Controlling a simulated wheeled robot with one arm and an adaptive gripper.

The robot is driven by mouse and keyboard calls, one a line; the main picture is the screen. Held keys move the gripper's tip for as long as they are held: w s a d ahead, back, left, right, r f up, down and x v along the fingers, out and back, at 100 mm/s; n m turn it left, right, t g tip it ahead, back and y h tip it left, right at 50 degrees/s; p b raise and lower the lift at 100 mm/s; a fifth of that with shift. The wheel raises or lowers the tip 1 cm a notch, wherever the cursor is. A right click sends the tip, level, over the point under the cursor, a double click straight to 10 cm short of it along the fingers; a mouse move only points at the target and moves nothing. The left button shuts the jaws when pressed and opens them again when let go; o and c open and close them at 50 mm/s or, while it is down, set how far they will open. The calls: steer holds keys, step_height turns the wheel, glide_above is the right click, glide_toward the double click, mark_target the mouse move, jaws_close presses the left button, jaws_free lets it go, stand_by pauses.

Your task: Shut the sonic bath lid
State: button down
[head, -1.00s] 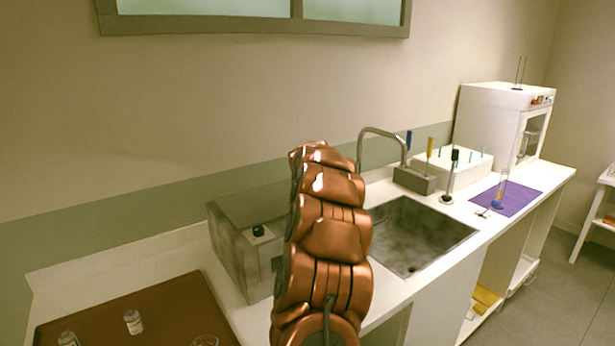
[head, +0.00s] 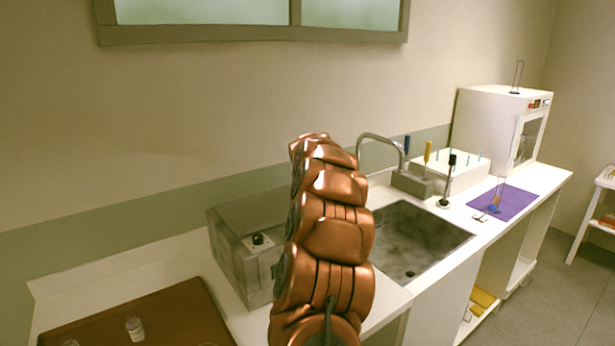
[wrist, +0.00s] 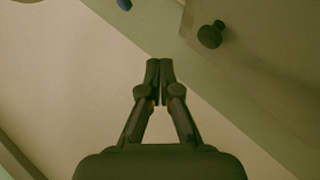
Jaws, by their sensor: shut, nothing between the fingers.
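The sonic bath (head: 232,265) appears to be the grey box on the counter, left of my arm in the head view. A black knob (head: 258,239) sits on a pale patch of it. My arm hides its right part, and I cannot tell how far the lid is open. In the wrist view, a dark round knob (wrist: 210,36) stands on a grey-beige panel at the upper right. My gripper (wrist: 160,62) is shut and empty, with its tips left of and below that knob in the picture, apart from it. The head view does not show the gripper.
A sink (head: 415,240) with a curved tap (head: 382,137) lies right of my arm. A brown tray (head: 150,312) with small bottles is at the front left. A white cabinet (head: 490,125) and a purple mat (head: 508,200) are farther right. The wall is behind.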

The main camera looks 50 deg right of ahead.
steer(key=s+a+r+b, duration=0.1)
steer(key=s+r+b, duration=0.1)
steer(key=s+r, duration=0.4)
steer(key=shift+a+r, duration=0.2)
steer(key=shift+a, duration=0.15)
